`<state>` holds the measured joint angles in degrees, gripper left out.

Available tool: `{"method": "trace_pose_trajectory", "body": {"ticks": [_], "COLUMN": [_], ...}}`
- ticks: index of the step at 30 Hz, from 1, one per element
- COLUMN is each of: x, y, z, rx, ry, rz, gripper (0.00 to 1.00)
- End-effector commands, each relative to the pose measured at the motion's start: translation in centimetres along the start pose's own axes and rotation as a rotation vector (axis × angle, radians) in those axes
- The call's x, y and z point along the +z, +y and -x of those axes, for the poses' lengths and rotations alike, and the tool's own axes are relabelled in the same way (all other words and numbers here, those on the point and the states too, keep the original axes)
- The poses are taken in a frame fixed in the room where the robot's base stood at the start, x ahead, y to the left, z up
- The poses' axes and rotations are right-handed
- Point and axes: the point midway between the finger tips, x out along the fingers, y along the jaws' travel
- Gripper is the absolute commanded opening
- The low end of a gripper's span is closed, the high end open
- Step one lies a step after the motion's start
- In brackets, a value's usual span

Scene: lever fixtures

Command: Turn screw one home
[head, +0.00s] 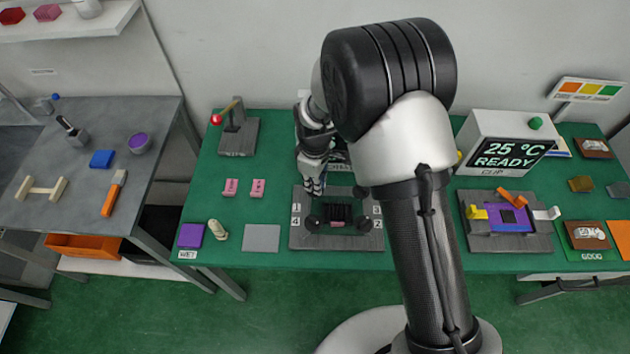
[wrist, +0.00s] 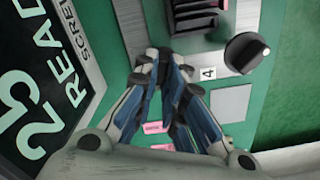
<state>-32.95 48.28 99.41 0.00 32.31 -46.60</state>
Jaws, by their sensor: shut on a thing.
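The grey fixture plate (head: 345,241) lies on the green table, with a dark ribbed block (head: 338,214) at its middle. My gripper (head: 314,188) points down at the plate's back left corner, by label 1 (head: 296,207). In the wrist view its fingertips (wrist: 165,58) are close together at the plate's edge, shut on screw one, which they hide. The black knob of screw four (head: 313,222) stands in front, by label 4; it also shows in the wrist view (wrist: 246,53). Another knob (head: 364,225) stands by label 2, and one more (head: 360,192) is at the back right.
Two pink pieces (head: 231,187) and a grey square (head: 262,238) lie left of the plate. A lever with a red ball (head: 216,119) stands at the back left. A dark display (wrist: 40,85) is close beside my gripper. A clip fixture (head: 505,240) is on the right.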

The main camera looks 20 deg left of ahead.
Motion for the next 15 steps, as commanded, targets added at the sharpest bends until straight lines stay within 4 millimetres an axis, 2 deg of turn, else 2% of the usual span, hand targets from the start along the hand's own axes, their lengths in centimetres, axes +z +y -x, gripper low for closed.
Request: {"method": "trace_pose_trajectory", "body": {"ticks": [15], "x": [-0.01], "y": [0.01], "z": [0.01], "rx": [0.0], "ry": [0.0], "rz": [-0.491], "gripper": [0.0]}}
